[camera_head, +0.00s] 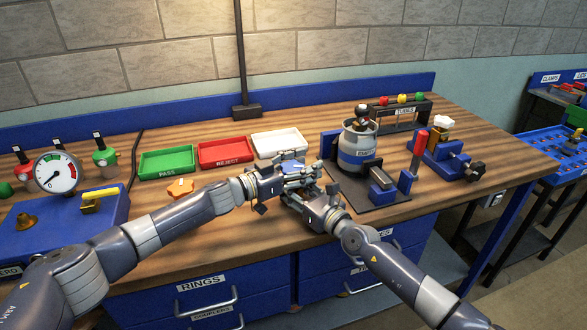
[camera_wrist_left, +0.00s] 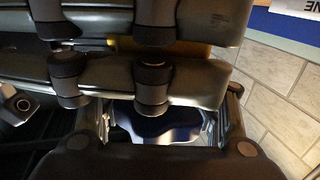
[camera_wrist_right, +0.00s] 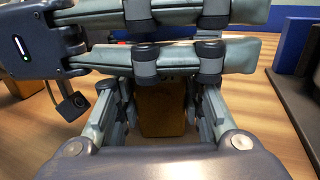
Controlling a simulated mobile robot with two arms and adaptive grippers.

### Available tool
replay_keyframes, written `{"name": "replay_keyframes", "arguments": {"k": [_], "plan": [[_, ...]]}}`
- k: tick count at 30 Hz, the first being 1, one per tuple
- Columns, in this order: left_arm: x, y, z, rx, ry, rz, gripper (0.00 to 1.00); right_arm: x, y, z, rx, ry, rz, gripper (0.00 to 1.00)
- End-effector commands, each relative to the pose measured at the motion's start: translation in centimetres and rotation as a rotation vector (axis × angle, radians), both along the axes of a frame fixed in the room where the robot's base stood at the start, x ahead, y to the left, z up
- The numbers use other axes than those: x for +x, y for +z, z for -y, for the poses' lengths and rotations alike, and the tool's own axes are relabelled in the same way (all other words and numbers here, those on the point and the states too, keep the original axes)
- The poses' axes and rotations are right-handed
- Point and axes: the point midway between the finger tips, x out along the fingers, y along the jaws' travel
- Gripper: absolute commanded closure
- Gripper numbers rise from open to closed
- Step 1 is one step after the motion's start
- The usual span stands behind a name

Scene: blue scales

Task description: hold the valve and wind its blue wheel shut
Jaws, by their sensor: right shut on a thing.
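The valve shows in parts between my two grippers above the front middle of the bench. Its brass body (camera_wrist_right: 162,108) sits between the fingers of my right gripper (camera_head: 310,194), which is shut on it. Its blue wheel (camera_wrist_left: 158,128) shows in the left wrist view between the fingers of my left gripper (camera_head: 294,174). Those fingers stand apart on either side of the wheel, and the left gripper looks open around it. The grippers are close together and hide most of the valve in the head view. How far the wheel is wound cannot be seen.
Green (camera_head: 166,163), red (camera_head: 226,152) and white (camera_head: 279,145) trays line the back. An orange knob-like part (camera_head: 180,188) lies before them. A gauge stand (camera_head: 57,175) is at left. A grey-blue canister (camera_head: 357,147) and a blue fixture (camera_head: 447,158) stand right of the grippers.

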Motion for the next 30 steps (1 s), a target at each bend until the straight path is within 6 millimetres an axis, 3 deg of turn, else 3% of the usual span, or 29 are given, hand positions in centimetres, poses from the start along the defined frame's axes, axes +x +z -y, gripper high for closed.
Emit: {"name": "replay_keyframes", "arguments": {"k": [5, 18, 30], "plan": [[-1.0, -0.1, -1.8, 0.001, 0.003, -0.002, 0.45, -0.1, -0.1, -0.2, -0.001, 0.004, -0.001, 1.0], [-5.5, -0.2, -8.8, 0.003, 0.005, -0.003, 0.45, -0.2, -0.1, -0.3, -0.001, 0.006, -0.002, 1.0], [-6.4, -0.2, -10.0, 0.003, 0.004, -0.003, 0.45, -0.2, -0.1, -0.3, -0.001, 0.006, -0.002, 1.0]]}}
